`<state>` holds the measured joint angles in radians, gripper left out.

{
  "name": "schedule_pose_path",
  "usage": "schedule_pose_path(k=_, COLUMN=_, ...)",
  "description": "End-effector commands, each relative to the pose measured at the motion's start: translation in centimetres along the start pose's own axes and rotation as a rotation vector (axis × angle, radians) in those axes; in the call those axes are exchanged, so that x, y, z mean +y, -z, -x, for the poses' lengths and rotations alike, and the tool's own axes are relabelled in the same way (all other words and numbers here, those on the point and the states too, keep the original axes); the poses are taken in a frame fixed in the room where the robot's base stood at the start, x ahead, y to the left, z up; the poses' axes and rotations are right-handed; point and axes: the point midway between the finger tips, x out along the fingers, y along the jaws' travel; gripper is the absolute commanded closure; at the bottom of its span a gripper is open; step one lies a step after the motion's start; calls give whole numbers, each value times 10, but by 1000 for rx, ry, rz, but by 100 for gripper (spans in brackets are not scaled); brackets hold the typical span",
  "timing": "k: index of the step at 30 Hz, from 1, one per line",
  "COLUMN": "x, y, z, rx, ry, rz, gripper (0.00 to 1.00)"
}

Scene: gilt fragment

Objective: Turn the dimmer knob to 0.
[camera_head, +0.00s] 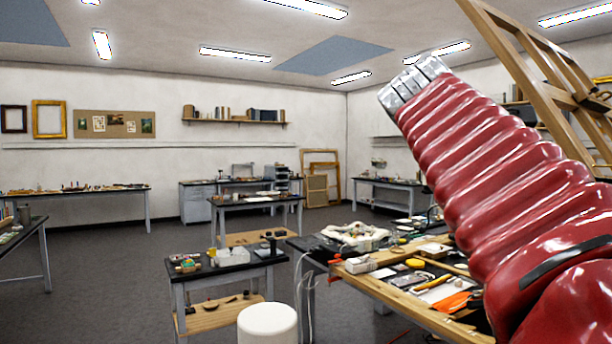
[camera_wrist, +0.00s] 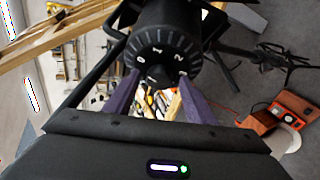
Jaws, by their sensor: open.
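The dimmer knob (camera_wrist: 163,50) is a black cylinder with white numerals and tick marks around its rim, at the top centre of the wrist view. A pointer on the knob cannot be made out clearly. My gripper (camera_wrist: 161,88) is open, with one purple finger at the lower left of the knob and one at its lower right. The knob's underside lies between or just beyond the fingertips; contact cannot be told. In the head view, my red arm hides this area.
A wooden frame (camera_head: 520,60) rises at the upper right behind my arm. A cluttered workbench (camera_head: 405,308) stands below it, with a white stool (camera_head: 267,325) to its left. In the wrist view, an orange case (camera_wrist: 291,106) lies at the lower right. Open floor lies at left.

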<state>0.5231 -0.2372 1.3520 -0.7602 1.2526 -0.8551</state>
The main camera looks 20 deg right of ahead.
Motion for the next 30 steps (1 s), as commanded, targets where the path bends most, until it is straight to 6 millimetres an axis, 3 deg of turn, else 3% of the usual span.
schedule_pose_path(k=5, x=0, y=1, z=12, rx=2, ry=-1, rz=0, gripper=50)
schedule_pose_path(k=30, x=0, y=1, z=107, rx=4, ry=-1, rz=1, gripper=50)
